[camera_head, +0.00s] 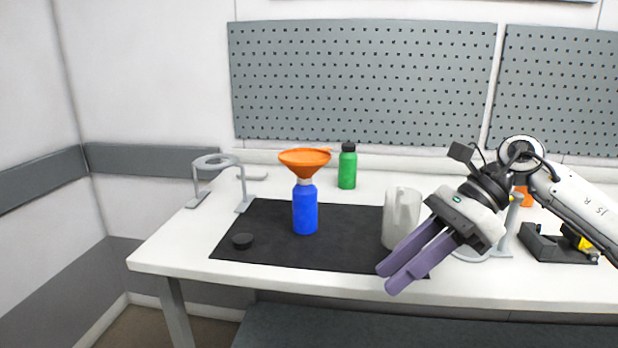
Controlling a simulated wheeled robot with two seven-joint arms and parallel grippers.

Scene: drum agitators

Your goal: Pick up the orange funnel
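The orange funnel (305,160) sits upright in the mouth of a blue bottle (305,210), its wide cone above the bottle's neck. The bottle stands on a black mat (350,257) on the white table. My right gripper (385,281) has purple fingers that point down and left, with a narrow gap between them and nothing visible in it. It is to the right of and nearer than the funnel, clear of it, in front of a white pitcher (401,212). My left gripper is not in view.
A green bottle (347,168) stands behind and right of the funnel. A black holder (548,246) is at the right. The table's left front is clear.

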